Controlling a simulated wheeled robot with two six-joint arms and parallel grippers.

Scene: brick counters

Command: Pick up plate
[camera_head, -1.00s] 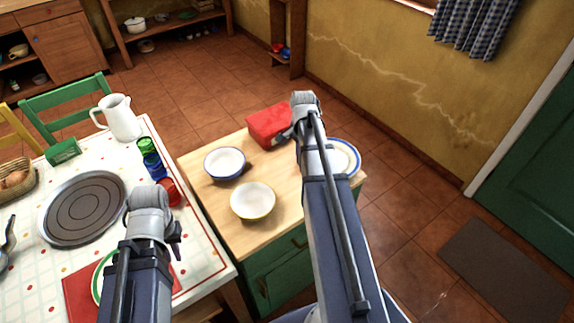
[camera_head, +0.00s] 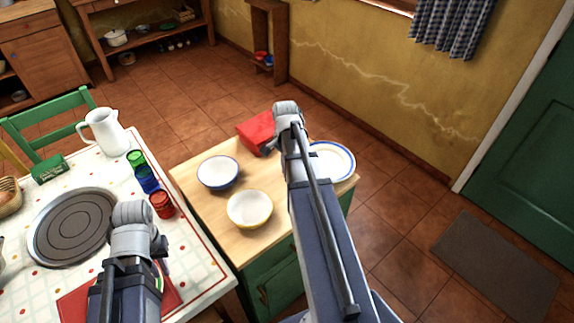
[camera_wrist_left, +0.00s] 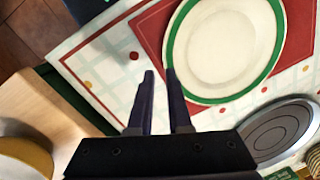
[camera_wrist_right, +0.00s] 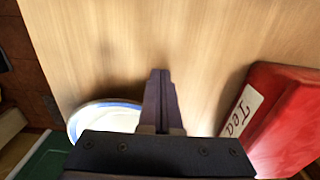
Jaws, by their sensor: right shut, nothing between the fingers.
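A white plate with a green rim (camera_wrist_left: 225,45) lies on a red mat (camera_wrist_left: 150,30) on the table with the white cloth. In the head view my left arm hides most of it. My left gripper (camera_wrist_left: 159,74) is open and empty, its two fingers apart, with one tip overlapping the plate's rim in the picture; I cannot tell whether it touches. A blue-rimmed plate (camera_head: 335,160) lies on the wooden counter top, partly behind my right arm. My right gripper (camera_wrist_right: 161,72) is shut and empty above the counter.
The counter (camera_head: 200,208) holds a blue-rimmed bowl (camera_head: 218,173), a yellow-rimmed bowl (camera_head: 249,209) and a red tea box (camera_head: 254,133). The table also holds a round metal tray (camera_head: 70,228), a white pitcher (camera_head: 103,131) and coloured cups (camera_head: 161,204). A green chair (camera_head: 45,120) stands behind it.

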